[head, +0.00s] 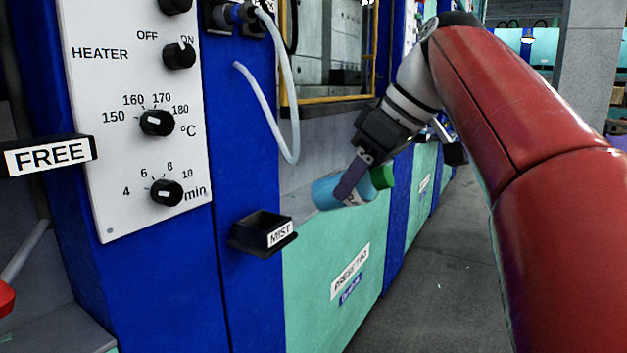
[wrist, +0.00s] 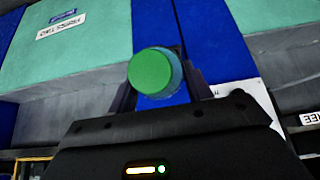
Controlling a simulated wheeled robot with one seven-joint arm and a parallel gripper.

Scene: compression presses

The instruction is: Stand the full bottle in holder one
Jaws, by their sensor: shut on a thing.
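My gripper (head: 352,188) is shut on a blue bottle (head: 327,192) with a green cap (head: 382,177). The bottle is tilted nearly onto its side, cap to the right, in front of the press. In the wrist view the green cap (wrist: 149,72) faces the camera between the fingers, hiding most of the bottle. How full it is cannot be told. A small black open-topped holder (head: 247,230) labelled MIST is fixed to the blue post, left of and below the bottle, apart from it. No holder in view is marked one.
A white heater panel (head: 130,100) with knobs stands at left. A black FREE-labelled box (head: 45,155) juts out beside it. A pale hose (head: 270,110) hangs left of my gripper. The grey floor (head: 420,290) at right is clear.

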